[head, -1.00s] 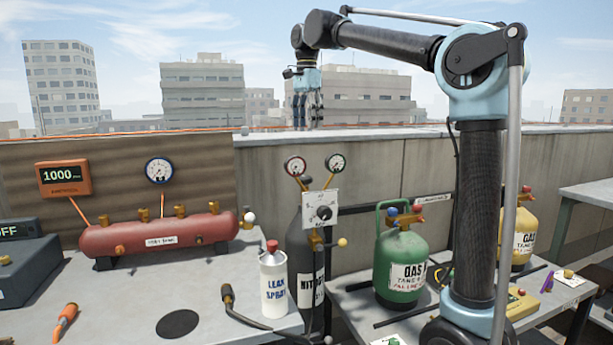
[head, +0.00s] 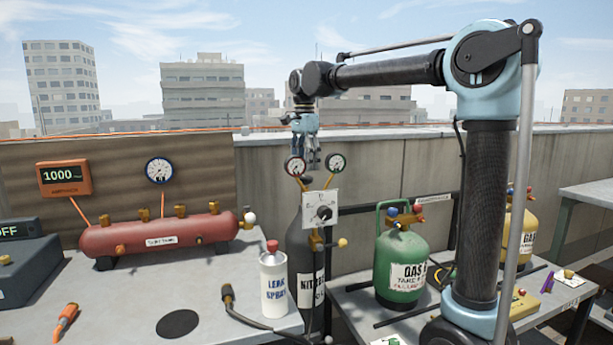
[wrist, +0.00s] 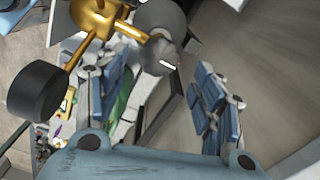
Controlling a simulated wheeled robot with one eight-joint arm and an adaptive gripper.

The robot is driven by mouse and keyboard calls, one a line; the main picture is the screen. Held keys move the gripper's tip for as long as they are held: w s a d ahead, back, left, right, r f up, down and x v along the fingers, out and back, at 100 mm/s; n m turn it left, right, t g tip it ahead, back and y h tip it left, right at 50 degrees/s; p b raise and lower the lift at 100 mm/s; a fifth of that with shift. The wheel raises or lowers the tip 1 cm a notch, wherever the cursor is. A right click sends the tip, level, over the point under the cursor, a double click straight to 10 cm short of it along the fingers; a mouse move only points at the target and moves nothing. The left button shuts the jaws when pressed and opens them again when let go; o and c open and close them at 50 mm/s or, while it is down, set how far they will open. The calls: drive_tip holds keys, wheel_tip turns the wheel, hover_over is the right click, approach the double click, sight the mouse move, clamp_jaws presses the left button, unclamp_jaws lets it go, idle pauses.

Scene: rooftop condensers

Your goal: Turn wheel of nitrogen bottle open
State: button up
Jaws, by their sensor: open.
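The nitrogen bottle (head: 298,262) is a dark upright cylinder with a white label at the table's right edge. On its top is a brass regulator with two round gauges (head: 336,163). A white plate with a black round knob (head: 323,212) is in front of it. A small brass valve (head: 341,243) sticks out lower right. My gripper (head: 308,160) points down just above or behind the gauges, open and empty. In the wrist view, my blue-padded fingers (wrist: 160,100) are spread, with the brass regulator (wrist: 98,15) and a dark knob with a white mark (wrist: 160,55) close by.
A leak spray can (head: 273,283) stands left of the bottle, near a black hose (head: 240,308). A red tank (head: 160,237) is at left. A green gas tank (head: 402,262) stands on the right table. A concrete wall (head: 375,175) runs behind.

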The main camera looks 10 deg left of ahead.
sight(305, 176)
drive_tip(key=shift+f, duration=2.05)
